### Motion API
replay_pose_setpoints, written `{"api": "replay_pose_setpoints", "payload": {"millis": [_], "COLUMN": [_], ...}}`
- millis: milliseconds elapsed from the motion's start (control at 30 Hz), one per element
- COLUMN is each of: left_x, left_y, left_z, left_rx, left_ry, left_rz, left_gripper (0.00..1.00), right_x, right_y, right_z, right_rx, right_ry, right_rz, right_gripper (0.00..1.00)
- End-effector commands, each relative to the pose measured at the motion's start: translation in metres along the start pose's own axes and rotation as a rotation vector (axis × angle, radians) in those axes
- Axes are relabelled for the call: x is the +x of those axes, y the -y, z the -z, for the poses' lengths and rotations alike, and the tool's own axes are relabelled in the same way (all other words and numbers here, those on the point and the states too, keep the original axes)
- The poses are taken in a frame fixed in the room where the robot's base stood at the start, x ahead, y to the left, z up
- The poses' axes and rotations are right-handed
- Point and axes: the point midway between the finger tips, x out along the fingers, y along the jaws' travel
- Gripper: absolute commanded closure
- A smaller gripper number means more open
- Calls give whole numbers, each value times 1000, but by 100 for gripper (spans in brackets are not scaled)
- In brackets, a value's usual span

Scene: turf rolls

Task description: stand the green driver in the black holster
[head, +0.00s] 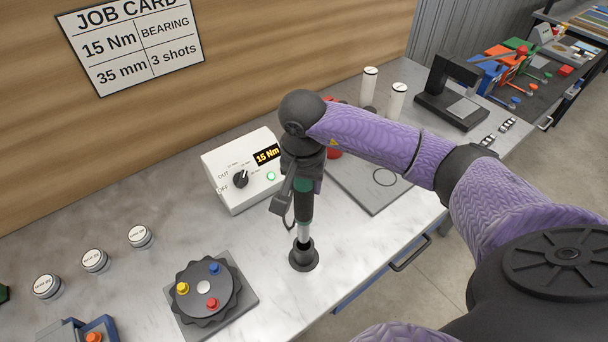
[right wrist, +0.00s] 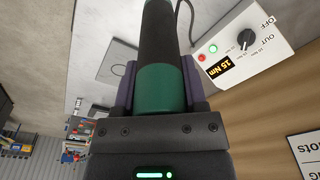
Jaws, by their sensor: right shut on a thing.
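The green driver (head: 304,208) has a black body, a green band and a silver lower end. It hangs upright in my right gripper (head: 301,178), which is shut on it. The driver also shows in the right wrist view (right wrist: 161,88), between the fingers of the right gripper (right wrist: 163,90). The black holster (head: 304,257) stands on the bench directly below. The driver's silver tip is at the holster's mouth; I cannot tell how far inside it is. My left gripper is not in view.
A white control box (head: 238,190) reading 15 Nm stands behind and left of the driver. A dark round fixture (head: 205,300) with coloured knobs lies left of the holster. A grey plate (head: 375,190) lies to the right. Three round white-topped tins (head: 95,260) stand farther left.

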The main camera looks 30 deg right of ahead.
Motion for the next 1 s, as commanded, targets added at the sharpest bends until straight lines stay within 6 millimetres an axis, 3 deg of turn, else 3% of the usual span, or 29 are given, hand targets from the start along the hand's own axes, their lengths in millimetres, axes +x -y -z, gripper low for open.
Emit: {"api": "replay_pose_setpoints", "payload": {"millis": [600,933,967,1000], "left_x": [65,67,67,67], "left_y": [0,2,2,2], "left_z": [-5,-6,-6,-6], "left_rx": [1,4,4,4], "left_ry": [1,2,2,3], "left_rz": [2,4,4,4], "left_gripper": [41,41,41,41], "right_x": [69,71,71,71], "right_y": [0,0,0,0], "right_z": [-6,-7,-7,-7], "right_rx": [2,2,2,2], "right_ry": [-2,-1,-1,-1], "right_rz": [1,2,2,2], "right_gripper": [100,100,44,35]}}
